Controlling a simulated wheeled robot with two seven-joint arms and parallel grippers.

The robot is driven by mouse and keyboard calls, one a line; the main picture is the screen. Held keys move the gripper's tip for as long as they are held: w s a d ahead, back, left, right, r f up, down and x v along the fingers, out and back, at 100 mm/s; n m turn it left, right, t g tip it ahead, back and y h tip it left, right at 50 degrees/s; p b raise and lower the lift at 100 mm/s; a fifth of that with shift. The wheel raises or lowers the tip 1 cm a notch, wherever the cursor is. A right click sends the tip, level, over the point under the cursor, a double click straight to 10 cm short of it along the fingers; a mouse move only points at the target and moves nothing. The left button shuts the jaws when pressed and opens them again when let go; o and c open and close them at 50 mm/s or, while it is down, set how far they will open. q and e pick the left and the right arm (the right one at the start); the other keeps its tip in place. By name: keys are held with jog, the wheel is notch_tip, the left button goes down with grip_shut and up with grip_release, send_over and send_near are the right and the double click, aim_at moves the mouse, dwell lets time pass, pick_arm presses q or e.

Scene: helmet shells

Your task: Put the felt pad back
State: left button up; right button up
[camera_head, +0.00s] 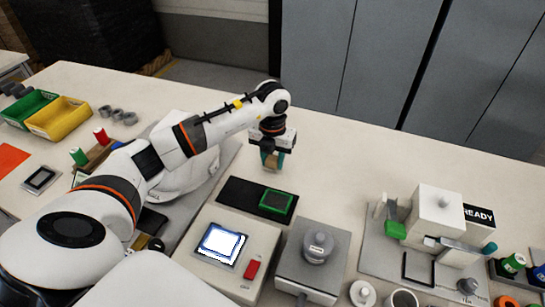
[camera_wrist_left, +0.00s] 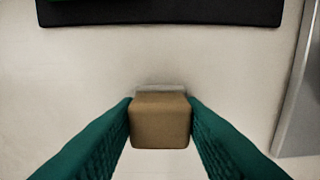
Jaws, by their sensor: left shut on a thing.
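My left gripper (camera_head: 272,160) is over the bare bench, just behind the black mat. Its teal fingers are shut on a brown block with a pale grey strip along its far edge, which I take to be the felt pad (camera_wrist_left: 160,122). In the left wrist view the block sits between the two fingertips (camera_wrist_left: 160,115), upright and close to the pale bench surface. I cannot tell whether it touches the bench. My right gripper is not in view.
The black mat (camera_head: 236,193) bears a green-framed dark piece (camera_head: 276,201). In front stand a box with a lit screen (camera_head: 222,243) and a grey block with a round knob (camera_head: 318,246). A READY machine (camera_head: 435,215) is at right. The back middle bench is clear.

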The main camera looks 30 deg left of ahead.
aim_at(272, 158)
pick_arm(q)
jog(key=shift+f, duration=0.2)
jog(key=o, duration=0.9)
jog(key=shift+r, duration=0.1)
notch_tip(272, 158, up, 12)
jog(key=shift+r+b, duration=0.15)
jog(key=shift+b, duration=0.3)
